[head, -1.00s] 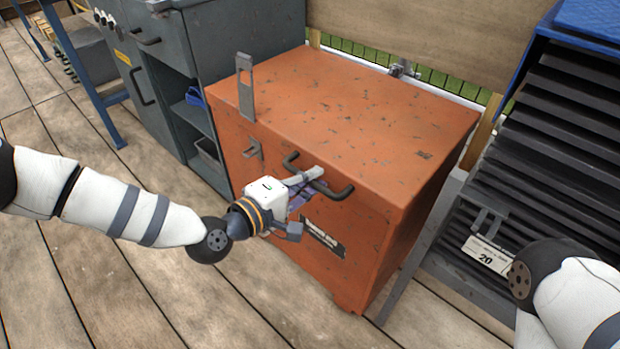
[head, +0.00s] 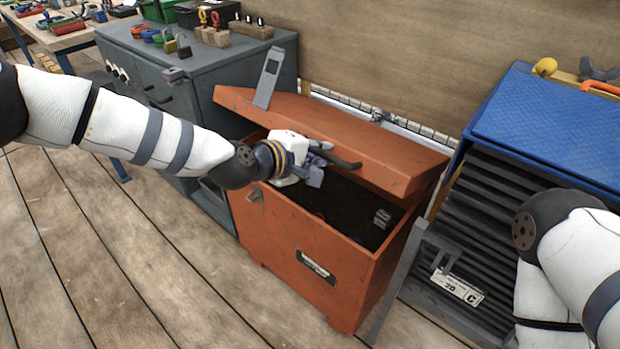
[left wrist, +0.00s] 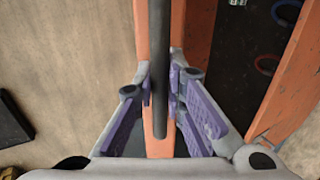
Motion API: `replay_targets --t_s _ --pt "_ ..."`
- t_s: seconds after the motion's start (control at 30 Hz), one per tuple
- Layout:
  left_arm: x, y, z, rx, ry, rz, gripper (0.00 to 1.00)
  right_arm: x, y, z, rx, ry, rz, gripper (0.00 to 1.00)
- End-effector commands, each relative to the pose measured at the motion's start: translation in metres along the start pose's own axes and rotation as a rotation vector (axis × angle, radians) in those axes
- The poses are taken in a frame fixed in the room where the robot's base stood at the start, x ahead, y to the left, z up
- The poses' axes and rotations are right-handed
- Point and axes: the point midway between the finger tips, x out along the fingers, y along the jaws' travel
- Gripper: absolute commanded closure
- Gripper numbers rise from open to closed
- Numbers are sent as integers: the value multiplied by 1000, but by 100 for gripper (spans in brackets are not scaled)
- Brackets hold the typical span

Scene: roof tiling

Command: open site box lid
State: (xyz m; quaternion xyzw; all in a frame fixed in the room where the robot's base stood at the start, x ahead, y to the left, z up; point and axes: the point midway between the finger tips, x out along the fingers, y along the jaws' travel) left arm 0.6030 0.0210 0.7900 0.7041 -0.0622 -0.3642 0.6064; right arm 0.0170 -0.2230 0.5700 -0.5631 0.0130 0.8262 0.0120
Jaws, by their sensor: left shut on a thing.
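The orange site box (head: 285,235) stands on the deck with its lid (head: 365,135) tilted partly up and a dark opening below the lid's front edge. A dark bar handle (head: 346,163) is fixed to the lid's front; it also shows in the left wrist view (left wrist: 162,60). My left gripper (head: 316,163) is shut on the handle, with its purple finger pads (left wrist: 161,92) on either side of the bar. A grey slotted hasp (head: 267,80) sticks up at the lid's left. My right arm shows at the right, but its gripper is out of view.
Inside the box are a small grey item (head: 382,218) and coloured rings (left wrist: 284,12). A grey cabinet (head: 200,70) with padlocks on top stands at left. A slatted rack (head: 480,225) with a blue top stands close at right. A wooden wall (head: 400,60) rises behind.

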Motion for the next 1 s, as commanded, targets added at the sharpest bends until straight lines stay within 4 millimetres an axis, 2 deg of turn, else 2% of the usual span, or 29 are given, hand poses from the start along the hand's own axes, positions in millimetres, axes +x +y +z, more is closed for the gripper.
replay_targets --t_s 0.03,0.1,0.3,0.5,0.9,0.93,1.0 --pt "-1 18 -1 5 4 9 100 -5 0 -2 0 12 -1 60" --pt "1 32 0 4 3 7 100 -8 0 -3 1 18 -1 60" --pt "7 61 -1 1 3 4 100 -13 0 -5 1 29 -2 60" --pt "10 72 0 -2 1 0 100 -14 0 -5 1 33 -2 60" --pt "11 73 -1 -4 1 -1 100 -14 0 -5 1 33 -2 60" --pt "11 73 -1 -4 1 -1 82 -14 0 -5 1 33 -2 60" --pt "11 73 -1 -4 1 -2 68 -14 0 -5 1 33 -2 60"
